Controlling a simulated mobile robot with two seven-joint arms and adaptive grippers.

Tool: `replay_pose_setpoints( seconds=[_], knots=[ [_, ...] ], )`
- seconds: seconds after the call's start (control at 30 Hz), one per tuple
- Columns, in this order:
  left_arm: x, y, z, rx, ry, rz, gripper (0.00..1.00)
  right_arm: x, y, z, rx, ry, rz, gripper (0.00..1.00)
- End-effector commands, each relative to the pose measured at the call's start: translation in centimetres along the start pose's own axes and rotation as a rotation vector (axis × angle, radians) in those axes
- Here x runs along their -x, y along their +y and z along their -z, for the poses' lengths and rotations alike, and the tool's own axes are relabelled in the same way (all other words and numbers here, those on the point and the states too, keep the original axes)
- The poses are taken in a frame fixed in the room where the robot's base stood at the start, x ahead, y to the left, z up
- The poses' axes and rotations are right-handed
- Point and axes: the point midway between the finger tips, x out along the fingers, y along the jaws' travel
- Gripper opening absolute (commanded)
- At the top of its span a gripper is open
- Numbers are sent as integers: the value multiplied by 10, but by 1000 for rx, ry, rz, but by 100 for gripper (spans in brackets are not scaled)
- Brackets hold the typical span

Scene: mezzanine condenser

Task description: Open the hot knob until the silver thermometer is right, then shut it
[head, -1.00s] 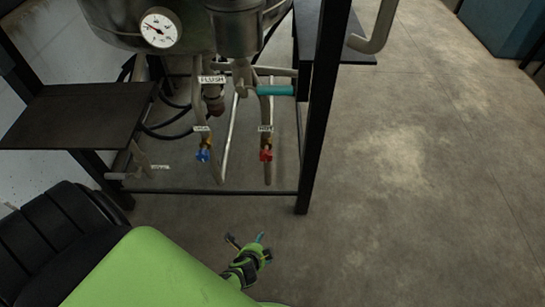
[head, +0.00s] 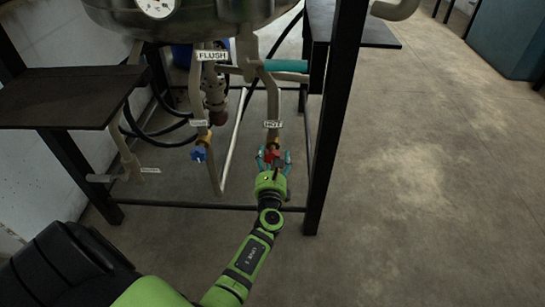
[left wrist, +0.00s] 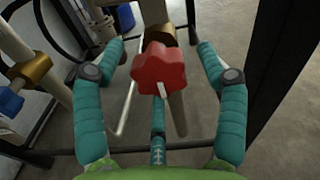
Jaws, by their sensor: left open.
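The red hot knob (head: 271,156) hangs below a brass fitting on a pipe, under a label reading HOT (head: 272,124). In the left wrist view the red knob (left wrist: 158,70) has lobes and a white mark, and sits between the spread teal fingers. My left gripper (head: 273,158) is open around it; I see no finger closed on it. A white round dial (head: 157,5) on the silver vessel is cut by the top edge; its needle is too small to read. I cannot tell whether it is the silver thermometer. My right gripper is not in view.
A blue knob (head: 198,153) hangs to the left of the red one. A FLUSH label (head: 212,56) and a teal handle (head: 286,66) are above. A black frame post (head: 334,120) stands close on the right. Open floor (head: 420,200) lies beyond it.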

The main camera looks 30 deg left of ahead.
Motion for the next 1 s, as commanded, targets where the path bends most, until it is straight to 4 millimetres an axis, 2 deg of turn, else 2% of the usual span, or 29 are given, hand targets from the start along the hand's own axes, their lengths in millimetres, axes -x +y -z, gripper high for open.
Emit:
replay_pose_setpoints(
  seconds=[0.03,0.2,0.47,0.5,0.57,0.6,0.63,1.0],
  knots=[
    [-8,0,1,0,-1,0,73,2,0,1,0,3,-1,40],
    [-20,0,1,2,1,0,73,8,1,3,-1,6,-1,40],
    [-22,0,1,2,2,0,73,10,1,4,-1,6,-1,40],
    [-22,0,1,2,2,0,65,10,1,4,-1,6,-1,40],
    [-21,0,1,2,2,0,41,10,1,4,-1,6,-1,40],
    [-21,0,1,2,2,0,25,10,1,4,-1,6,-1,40],
    [-21,0,1,2,2,1,15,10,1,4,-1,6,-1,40],
    [-21,0,3,26,4,1,15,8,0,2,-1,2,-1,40]
  ],
)
